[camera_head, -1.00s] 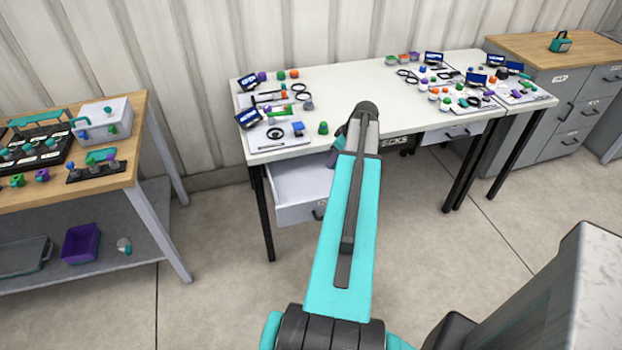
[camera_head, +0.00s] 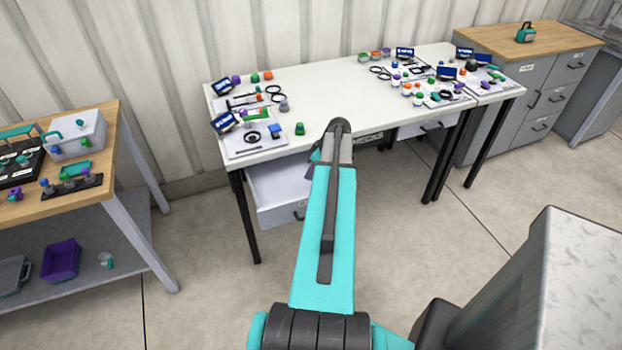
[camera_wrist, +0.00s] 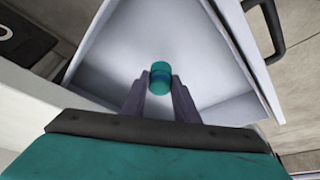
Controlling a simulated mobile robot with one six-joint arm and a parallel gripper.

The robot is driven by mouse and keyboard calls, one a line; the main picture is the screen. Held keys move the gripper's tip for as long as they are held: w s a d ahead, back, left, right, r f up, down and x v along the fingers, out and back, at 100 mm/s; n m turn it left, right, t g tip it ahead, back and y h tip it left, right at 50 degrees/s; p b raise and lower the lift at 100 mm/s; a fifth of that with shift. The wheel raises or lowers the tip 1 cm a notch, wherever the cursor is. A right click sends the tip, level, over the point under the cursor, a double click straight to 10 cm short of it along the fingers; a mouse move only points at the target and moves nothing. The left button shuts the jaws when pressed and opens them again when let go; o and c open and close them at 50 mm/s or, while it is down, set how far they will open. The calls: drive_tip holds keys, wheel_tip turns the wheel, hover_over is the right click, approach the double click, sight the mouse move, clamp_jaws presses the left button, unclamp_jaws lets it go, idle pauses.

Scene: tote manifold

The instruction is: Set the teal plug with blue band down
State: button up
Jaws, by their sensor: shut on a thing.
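The teal plug with blue band (camera_wrist: 160,77) is between the fingertips of my gripper (camera_wrist: 158,90) in the wrist view, and the fingers are shut on it. Behind it in that view is the inside of an open white drawer (camera_wrist: 190,45). I cannot tell how high the plug is above the drawer floor. In the head view the open drawer (camera_head: 278,188) hangs under the white table (camera_head: 330,100), left of my arm.
A dark handle (camera_wrist: 272,28) is on the drawer front. The tabletop holds small coloured parts, mats and little screens at both ends. A wooden bench (camera_head: 75,200) stands left, a grey drawer cabinet (camera_head: 520,90) right. The drawer floor looks empty where it shows.

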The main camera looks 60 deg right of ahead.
drive_tip(key=shift+f, duration=0.25)
drive_tip(key=shift+f, duration=0.1)
drive_tip(key=shift+f+p, duration=0.55)
drive_tip(key=shift+f, duration=1.25)
drive_tip(key=shift+f, duration=0.15)
drive_tip(key=o, duration=1.2)
drive_tip(key=shift+c, duration=0.2)
drive_tip(key=shift+r, duration=0.25)
drive_tip(key=b+v, duration=0.3)
drive_tip(key=v, duration=0.8)
drive_tip(key=shift+s+r, duration=0.15)
drive_tip(key=shift+r, duration=0.25)
